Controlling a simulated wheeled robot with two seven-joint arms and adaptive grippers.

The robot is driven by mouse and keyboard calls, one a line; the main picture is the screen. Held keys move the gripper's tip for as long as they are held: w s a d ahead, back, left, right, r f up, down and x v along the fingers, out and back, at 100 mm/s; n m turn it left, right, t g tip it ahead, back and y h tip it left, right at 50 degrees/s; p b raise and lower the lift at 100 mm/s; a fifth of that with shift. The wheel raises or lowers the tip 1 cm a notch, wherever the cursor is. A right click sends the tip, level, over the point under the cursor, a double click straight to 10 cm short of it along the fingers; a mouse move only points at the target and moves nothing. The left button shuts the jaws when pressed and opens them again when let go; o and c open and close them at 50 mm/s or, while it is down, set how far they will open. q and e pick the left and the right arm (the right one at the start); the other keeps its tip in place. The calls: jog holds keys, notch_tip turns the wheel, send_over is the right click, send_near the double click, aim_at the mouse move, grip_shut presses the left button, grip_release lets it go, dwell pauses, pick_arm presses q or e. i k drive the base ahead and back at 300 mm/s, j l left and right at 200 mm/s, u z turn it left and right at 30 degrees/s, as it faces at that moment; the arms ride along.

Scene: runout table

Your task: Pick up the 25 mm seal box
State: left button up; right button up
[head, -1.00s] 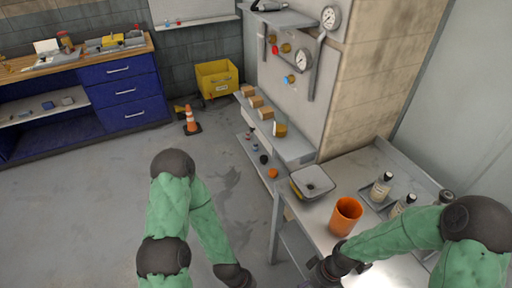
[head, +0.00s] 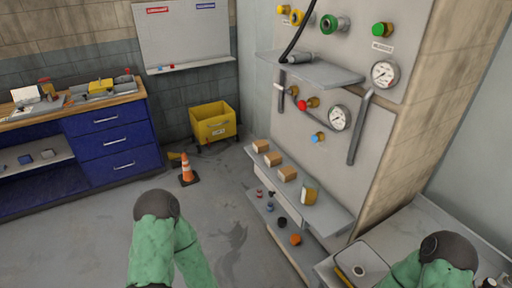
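Several small boxes stand in a row on the upper grey shelf at the foot of the wall panel. Three are brown cardboard: a far box (head: 261,146), a middle box (head: 274,159) and a nearer box (head: 287,174). The nearest item (head: 309,195) is yellow and brown. Any size labels are too small to read, so I cannot tell which is the 25 mm seal box. Both my green-sleeved arms show at the bottom of the head view, left and right. Both grippers are outside the picture.
The shelf (head: 325,215) has several small caps on a lower ledge, including an orange one (head: 295,239). A table with a grey tray (head: 362,262) stands at lower right. A traffic cone (head: 187,170) and yellow bin (head: 213,123) stand farther back. The floor between is clear.

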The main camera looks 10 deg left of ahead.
aim_at(274, 158)
jog(key=i+j, duration=0.25)
jog(key=j, duration=0.2)
jog(key=i+j, duration=0.25)
jog(key=j, duration=0.2)
jog(key=i+j, duration=0.55)
jog(key=j, duration=0.3)
jog(key=i+j, duration=0.25)
jog(key=j, duration=0.2)
